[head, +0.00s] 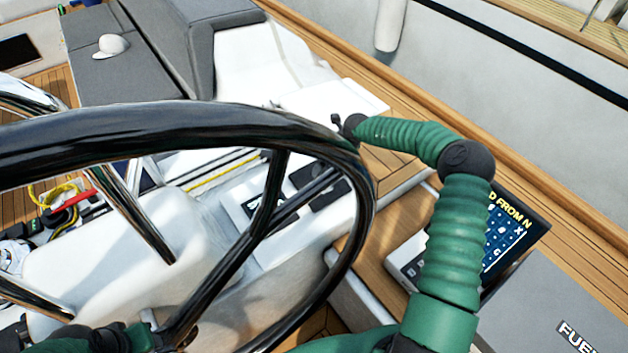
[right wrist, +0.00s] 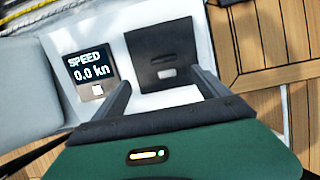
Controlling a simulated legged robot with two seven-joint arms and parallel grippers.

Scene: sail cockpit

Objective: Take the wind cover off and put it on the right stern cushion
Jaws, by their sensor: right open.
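The wind cover is a dark square panel (right wrist: 163,58) with a small pale slot or label. It lies on the white console just beyond my right gripper (right wrist: 163,92), whose two fingers are apart, with nothing between them. Grey cushions (head: 110,75) lie at the top left; I cannot tell which is the right stern cushion.
The black steering wheel (head: 190,125) crosses the head view in front of the console. A speed display (right wrist: 90,72) reads 0.0 kn beside the cover. A white cap (head: 110,46) rests on a grey cushion. A chart screen (head: 505,235) stands at right.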

